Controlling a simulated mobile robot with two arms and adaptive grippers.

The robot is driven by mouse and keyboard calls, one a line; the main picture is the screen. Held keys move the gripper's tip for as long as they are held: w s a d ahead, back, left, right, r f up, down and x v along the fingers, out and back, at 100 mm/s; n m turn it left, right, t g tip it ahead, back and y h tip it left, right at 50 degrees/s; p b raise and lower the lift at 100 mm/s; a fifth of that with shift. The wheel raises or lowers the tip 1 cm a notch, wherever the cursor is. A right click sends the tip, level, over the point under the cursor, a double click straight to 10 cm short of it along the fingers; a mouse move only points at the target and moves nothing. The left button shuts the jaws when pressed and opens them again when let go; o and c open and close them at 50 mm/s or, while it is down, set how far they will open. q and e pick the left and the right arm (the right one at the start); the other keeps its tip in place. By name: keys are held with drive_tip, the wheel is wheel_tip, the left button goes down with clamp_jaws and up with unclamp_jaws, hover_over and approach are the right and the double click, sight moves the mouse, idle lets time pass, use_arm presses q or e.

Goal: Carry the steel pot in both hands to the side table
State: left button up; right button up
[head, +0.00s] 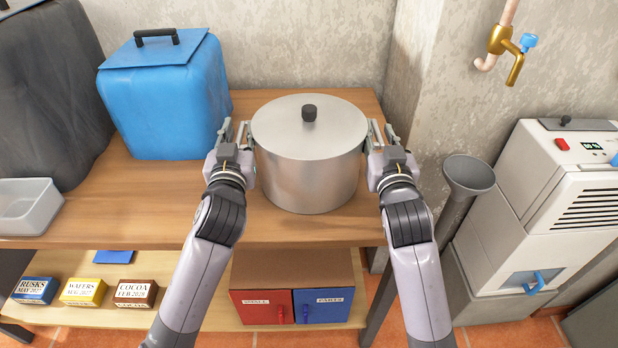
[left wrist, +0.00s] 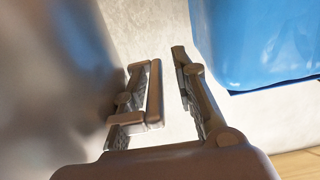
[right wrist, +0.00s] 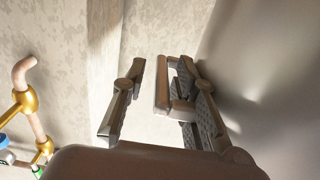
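The steel pot (head: 308,165), with a flat lid and black knob, stands upright on a wooden bench top. My left gripper (head: 236,133) is at the pot's left handle. In the left wrist view its fingers are apart, on either side of the handle bar (left wrist: 155,92), with a gap to the outer finger. My right gripper (head: 379,135) is at the right handle. In the right wrist view its fingers are also apart around the handle bar (right wrist: 162,85), with a gap to the outer finger. The side table cannot be made out.
A blue bag (head: 165,95) stands left of the pot, close to my left gripper. A clear tub (head: 28,205) sits further left. A grey funnel-topped pipe (head: 468,175) and a white machine (head: 545,215) stand at the right. Small boxes and a red-blue cabinet (head: 292,290) are below.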

use_arm(q)
drive_tip(key=shift+d, duration=0.2)
use_arm(e)
drive_tip(key=shift+a, duration=0.15)
use_arm(q)
drive_tip(key=shift+s+f, duration=0.1)
drive_tip(key=shift+s, duration=0.15)
drive_tip(key=s, duration=0.7)
drive_tip(key=shift+s, duration=0.2)
use_arm(e)
drive_tip(key=s, duration=1.2)
drive_tip(key=shift+d, duration=0.45)
use_arm(q)
drive_tip(key=a+p, duration=0.1)
drive_tip(key=a, duration=0.4)
use_arm(e)
drive_tip(key=shift+r, duration=0.7)
